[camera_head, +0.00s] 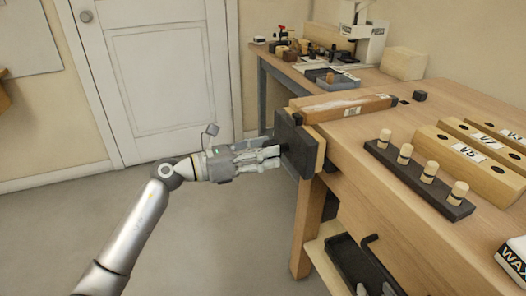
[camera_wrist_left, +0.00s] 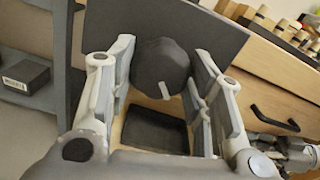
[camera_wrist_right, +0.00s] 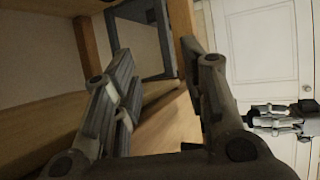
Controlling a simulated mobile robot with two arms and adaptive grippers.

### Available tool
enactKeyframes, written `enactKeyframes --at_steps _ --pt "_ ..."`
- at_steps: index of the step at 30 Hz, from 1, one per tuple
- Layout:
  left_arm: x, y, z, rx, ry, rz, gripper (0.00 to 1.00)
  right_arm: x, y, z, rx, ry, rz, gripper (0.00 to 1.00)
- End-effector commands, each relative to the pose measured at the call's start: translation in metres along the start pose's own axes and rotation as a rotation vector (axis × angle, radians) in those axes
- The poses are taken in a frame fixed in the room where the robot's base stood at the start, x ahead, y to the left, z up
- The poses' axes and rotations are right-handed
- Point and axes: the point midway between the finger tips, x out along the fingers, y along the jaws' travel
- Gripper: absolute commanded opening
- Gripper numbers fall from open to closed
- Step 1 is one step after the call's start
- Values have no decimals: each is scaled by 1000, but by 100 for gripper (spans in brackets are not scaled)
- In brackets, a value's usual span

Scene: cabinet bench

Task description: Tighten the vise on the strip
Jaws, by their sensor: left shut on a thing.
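The vise (camera_head: 296,142) is on the end of the wooden bench, with a dark front plate backed by a wooden jaw. A long wooden strip (camera_head: 345,107) with a pale patch lies behind the jaw; I cannot tell whether the jaw presses on it. My left gripper (camera_head: 277,158) is in front of the plate. In the left wrist view its fingers (camera_wrist_left: 160,90) are shut on the dark faceted vise knob (camera_wrist_left: 160,68), one on each side. My right gripper (camera_wrist_right: 160,92) is open and empty in the right wrist view.
A dark rack with several wooden pegs (camera_head: 420,178) and labelled wooden blocks (camera_head: 470,158) stand on the bench. A small dark block (camera_head: 420,96) lies near the strip. Below are a drawer with a dark handle (camera_head: 385,255) and a shelf tray. Floor on the left is clear.

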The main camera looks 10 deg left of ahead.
Motion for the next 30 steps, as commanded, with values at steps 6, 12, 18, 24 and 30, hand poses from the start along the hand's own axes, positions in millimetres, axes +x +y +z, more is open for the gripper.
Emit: enactKeyframes --at_steps 6,12,18,24,30 --pt "0 1 -2 12 2 1 26 2 1 -2 -4 25 0 40" --pt "0 0 -2 26 3 1 26 3 0 -8 -5 66 -1 40" --pt "0 0 -2 39 3 0 26 5 -1 -12 -4 101 -3 40" --pt "0 0 -2 51 3 0 26 7 -2 -15 -4 135 -5 40" --pt "0 0 -2 64 3 -1 26 9 -4 -18 1 169 -7 40"
